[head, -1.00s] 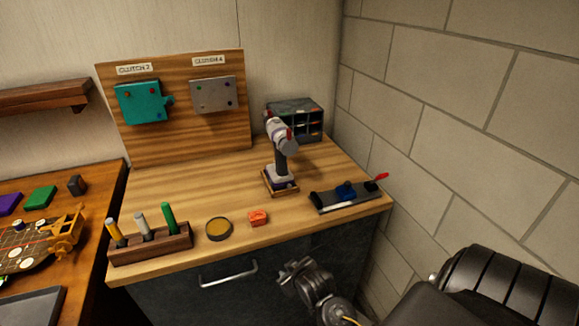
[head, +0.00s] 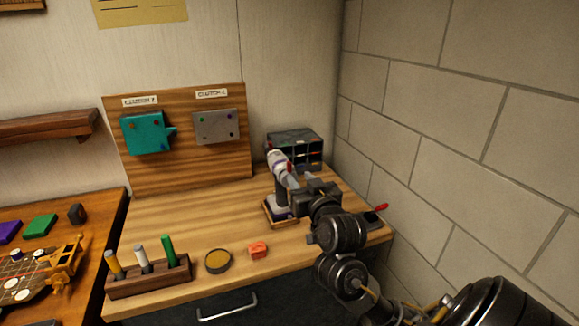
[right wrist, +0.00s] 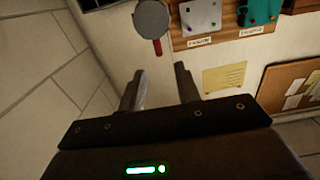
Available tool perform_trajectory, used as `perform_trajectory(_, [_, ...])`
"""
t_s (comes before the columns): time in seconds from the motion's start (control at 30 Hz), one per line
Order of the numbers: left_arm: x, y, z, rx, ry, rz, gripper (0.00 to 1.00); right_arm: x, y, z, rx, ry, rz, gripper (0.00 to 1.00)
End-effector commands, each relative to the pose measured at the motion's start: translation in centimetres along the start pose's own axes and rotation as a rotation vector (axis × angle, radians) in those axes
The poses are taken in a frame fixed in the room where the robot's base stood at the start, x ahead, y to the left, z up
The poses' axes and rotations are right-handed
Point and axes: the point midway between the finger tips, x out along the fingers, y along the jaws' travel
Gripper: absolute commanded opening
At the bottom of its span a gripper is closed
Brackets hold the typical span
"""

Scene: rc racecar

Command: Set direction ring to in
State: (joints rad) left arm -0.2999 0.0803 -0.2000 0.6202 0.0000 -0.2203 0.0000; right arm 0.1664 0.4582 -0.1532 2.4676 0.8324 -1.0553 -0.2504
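The power driver (head: 279,166) stands upright in its wooden base on the workbench, with a light barrel, a purple band and a small red part. I cannot tell which part is the direction ring. In the right wrist view the driver shows as a grey round end (right wrist: 152,20) with a red piece, beyond the fingertips. My right gripper (head: 303,192) is just right of the driver in the head view and partly covers its handle and base. In the right wrist view its two fingers (right wrist: 159,72) are apart with nothing between them. My left gripper is out of view.
A board with a teal plate (head: 147,133) and a grey plate (head: 214,127) stands behind. A small drawer rack (head: 296,147) is behind the driver. A red block (head: 257,250), round tin (head: 217,261) and wooden tool holder (head: 150,277) line the front. A block wall bounds the right.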

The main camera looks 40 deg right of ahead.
Motion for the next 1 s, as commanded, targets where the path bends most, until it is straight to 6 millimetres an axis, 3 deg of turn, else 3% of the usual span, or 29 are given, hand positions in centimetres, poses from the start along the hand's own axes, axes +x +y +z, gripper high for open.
perform_trajectory(0.07, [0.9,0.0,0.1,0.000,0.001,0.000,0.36,1.3,0.2,0.2,-0.007,0.003,0.005,0.33])
perform_trajectory(0.5, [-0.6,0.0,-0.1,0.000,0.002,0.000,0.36,8.0,0.1,-0.2,-0.004,-0.001,0.005,0.33])
perform_trajectory(0.7, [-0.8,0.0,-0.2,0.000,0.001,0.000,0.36,9.2,0.1,0.1,-0.001,-0.002,0.002,0.33])
perform_trajectory(0.97, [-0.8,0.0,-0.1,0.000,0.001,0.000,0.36,9.2,0.1,0.1,-0.001,-0.002,0.001,0.33])
perform_trajectory(1.0, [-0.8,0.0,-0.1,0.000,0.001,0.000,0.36,9.2,0.1,0.1,-0.001,-0.002,0.001,0.29])
